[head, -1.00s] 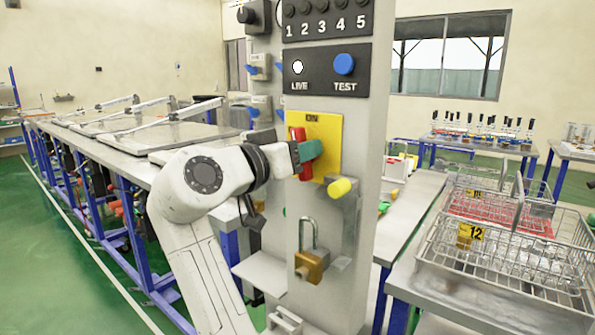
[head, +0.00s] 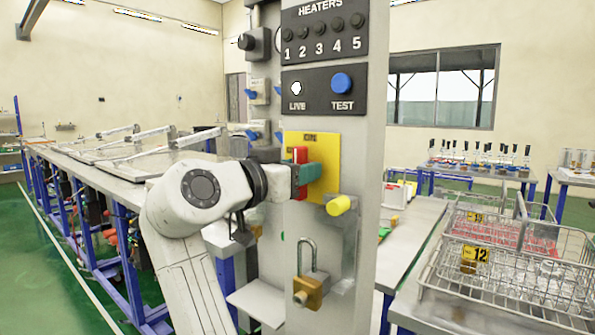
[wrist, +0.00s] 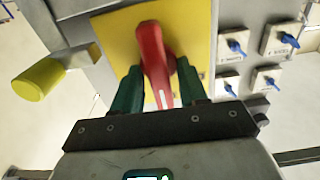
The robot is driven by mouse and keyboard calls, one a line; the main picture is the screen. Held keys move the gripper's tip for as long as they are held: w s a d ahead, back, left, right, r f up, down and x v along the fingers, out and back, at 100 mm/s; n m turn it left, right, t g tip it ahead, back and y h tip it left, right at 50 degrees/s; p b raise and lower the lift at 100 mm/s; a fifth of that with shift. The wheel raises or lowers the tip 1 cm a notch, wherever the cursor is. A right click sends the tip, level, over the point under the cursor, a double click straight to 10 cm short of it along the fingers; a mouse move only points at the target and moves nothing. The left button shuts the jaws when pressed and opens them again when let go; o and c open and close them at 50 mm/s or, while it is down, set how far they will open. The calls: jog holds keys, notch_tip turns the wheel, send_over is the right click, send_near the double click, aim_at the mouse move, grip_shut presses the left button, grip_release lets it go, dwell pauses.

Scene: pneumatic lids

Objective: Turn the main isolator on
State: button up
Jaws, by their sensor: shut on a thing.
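The main isolator is a yellow plate (head: 327,150) with an ON label at its top edge and a red handle (head: 300,157), on the grey column. In the head view the handle looks about upright, partly hidden by my gripper (head: 308,174). My gripper's green fingers are shut on the handle. In the wrist view the red handle (wrist: 153,60) stands between the two fingers (wrist: 158,92), with a white line near its lower end. The yellow plate (wrist: 195,35) lies behind it.
A yellow knob (head: 339,205) juts out below the plate, and a brass padlock (head: 309,291) hangs lower. Above are the LIVE/TEST panel (head: 320,92) and HEATERS panel (head: 322,35). A bench (head: 130,185) stands left; wire baskets (head: 510,265) stand right.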

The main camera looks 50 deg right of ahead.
jog(key=o, duration=0.7)
jog(key=shift+f, duration=0.15)
jog(key=shift+c, duration=0.2)
jog(key=shift+a, duration=0.1)
jog(key=a, duration=1)
jog(key=shift+s+a, duration=0.15)
jog(key=shift+a, duration=0.25)
